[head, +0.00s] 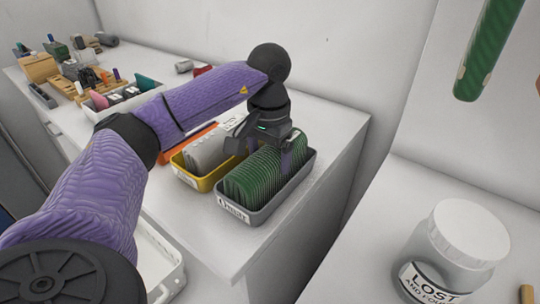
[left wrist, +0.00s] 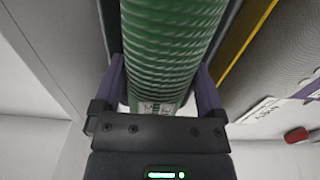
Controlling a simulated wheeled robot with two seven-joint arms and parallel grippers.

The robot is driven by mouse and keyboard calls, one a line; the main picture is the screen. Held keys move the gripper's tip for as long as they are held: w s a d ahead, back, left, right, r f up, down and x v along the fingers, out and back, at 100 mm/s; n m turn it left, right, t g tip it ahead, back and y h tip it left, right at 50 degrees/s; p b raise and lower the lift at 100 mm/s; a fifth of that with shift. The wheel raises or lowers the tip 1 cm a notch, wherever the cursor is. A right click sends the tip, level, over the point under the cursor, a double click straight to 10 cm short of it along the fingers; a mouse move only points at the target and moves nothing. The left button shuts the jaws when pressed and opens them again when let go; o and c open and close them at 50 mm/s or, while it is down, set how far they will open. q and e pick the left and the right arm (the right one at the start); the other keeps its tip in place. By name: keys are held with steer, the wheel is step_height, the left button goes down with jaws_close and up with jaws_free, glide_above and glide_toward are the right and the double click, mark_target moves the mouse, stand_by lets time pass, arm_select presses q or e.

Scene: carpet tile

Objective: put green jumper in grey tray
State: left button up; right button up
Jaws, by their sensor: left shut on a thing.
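The green jumper (head: 265,175) is a thick ribbed green bundle standing in the grey tray (head: 262,213), which has a white label on its front. My left gripper (head: 276,152) reaches down over the far part of the tray and is shut on the green jumper. In the left wrist view the jumper (left wrist: 165,55) lies between the two purple fingers (left wrist: 160,88), with a small pale tag near its end. Whether the jumper rests on the tray floor is hidden. My right gripper is in neither view.
A yellow tray (head: 203,181) with grey folded cloth stands close along the grey tray's left side. Trays and small items (head: 118,92) fill the far left. A white-lidded jar (head: 468,232) stands at the right, and a green ribbed thing (head: 487,50) hangs above.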

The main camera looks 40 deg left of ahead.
arm_select(q)
steer(key=shift+f, duration=0.1)
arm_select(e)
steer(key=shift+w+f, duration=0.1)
arm_select(q)
steer(key=o, duration=1.2)
steer(key=shift+o, duration=0.3)
step_height(320, 180, up, 12)
steer(key=p, duration=0.6)
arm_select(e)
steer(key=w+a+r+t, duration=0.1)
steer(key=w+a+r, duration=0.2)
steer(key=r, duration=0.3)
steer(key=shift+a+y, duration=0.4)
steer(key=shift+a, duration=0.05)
